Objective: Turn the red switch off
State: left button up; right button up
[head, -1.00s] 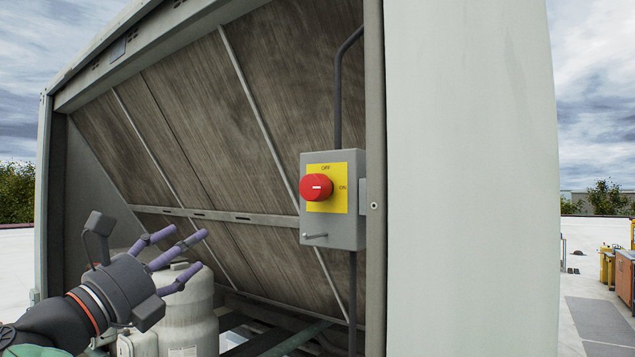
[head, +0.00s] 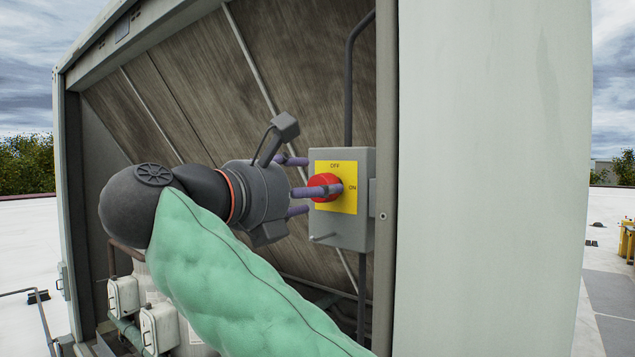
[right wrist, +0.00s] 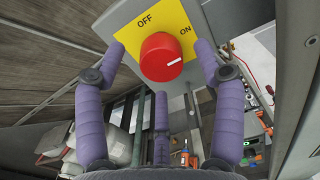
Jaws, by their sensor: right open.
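The red switch (head: 323,181) is a round knob on a yellow plate (head: 348,200) marked OFF and ON, on the front of a grey box (head: 360,225). In the right wrist view, the white line on the red switch (right wrist: 161,58) points toward ON. My right gripper (head: 318,188) is at the switch, with its purple fingers open. In the right wrist view, the fingers of the right gripper (right wrist: 160,62) stand around the knob, left, right and below, with gaps visible. Contact cannot be told. My left gripper is not in view.
The box is mounted beside a pale cabinet panel (head: 480,180) on the right. A dark conduit (head: 350,90) runs up from the box. Slanted brown panels (head: 190,100) lie behind. Small grey boxes (head: 124,295) stand at lower left.

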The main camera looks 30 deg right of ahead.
jog(key=shift+x, duration=1.2)
jog(key=c, duration=1.1)
jog(key=shift+r+n, duration=0.15)
jog(key=shift+n, duration=0.15)
jog(key=n, duration=0.3)
jog(key=shift+n+p, duration=0.3)
jog(key=n, duration=0.4)
jog(key=shift+r+n+p, duration=0.1)
jog(key=shift+n+p, duration=0.2)
jog(key=shift+p, duration=0.05)
jog(key=n, duration=0.2)
jog(key=shift+n+p, duration=0.3)
jog(key=shift+p, duration=0.05)
jog(key=shift+s+n, duration=0.1)
jog(key=shift+n, duration=0.8)
jog(key=n+p, duration=0.1)
jog(key=n, duration=0.1)
jog(key=n+p, duration=0.1)
jog(key=n, duration=0.1)
jog(key=shift+a+f+n, duration=0.1)
jog(key=shift+f+n, duration=0.15)
jog(key=shift+n, duration=0.15)
jog(key=shift+c, duration=0.3)
